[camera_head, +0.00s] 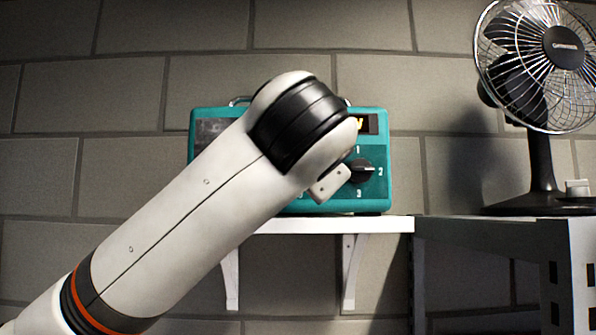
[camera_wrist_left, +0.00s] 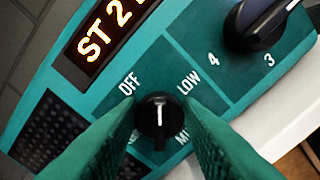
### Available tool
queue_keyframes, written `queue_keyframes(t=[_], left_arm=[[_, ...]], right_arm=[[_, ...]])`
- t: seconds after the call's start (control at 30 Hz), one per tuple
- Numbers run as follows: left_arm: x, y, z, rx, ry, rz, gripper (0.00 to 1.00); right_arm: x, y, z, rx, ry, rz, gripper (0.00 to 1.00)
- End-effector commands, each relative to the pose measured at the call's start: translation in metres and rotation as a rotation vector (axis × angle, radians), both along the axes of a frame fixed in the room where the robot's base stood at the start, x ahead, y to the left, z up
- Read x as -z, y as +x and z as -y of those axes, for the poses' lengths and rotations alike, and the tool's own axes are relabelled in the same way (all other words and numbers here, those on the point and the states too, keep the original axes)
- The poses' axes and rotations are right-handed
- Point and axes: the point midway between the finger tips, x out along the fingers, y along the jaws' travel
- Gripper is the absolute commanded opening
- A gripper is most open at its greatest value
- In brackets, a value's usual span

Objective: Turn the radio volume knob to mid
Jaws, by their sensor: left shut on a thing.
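The radio (camera_head: 378,204) is a teal box on a white wall shelf, mostly hidden behind my left arm in the head view. Its volume knob (camera_wrist_left: 158,132) is small and black with a white line, and shows in the left wrist view. OFF is at its upper left, LOW at its upper right, and a partly hidden label starting "MI" at its lower right. I cannot tell surely which label the knob points at. My left gripper (camera_wrist_left: 157,108) is shut on the knob, one green finger on each side. In the head view the knob and fingertips are hidden. My right gripper is not in view.
A larger black dial (camera_head: 360,171) with numbers sits right of the volume knob. A lit display (camera_wrist_left: 108,32) reads "ST 2". A fan (camera_head: 541,160) stands on a dark bench at right. The white shelf (camera_head: 395,224) is narrow, with a brick wall behind it.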

Motion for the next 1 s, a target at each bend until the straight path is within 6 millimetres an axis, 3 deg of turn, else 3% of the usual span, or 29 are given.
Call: queue_keyframes(t=[1.0], left_arm=[[0.0046, -0.0002, 0.0018, 0.001, 0.967, 0.001, 0.1]], right_arm=[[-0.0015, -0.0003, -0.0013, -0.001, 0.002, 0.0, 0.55]])
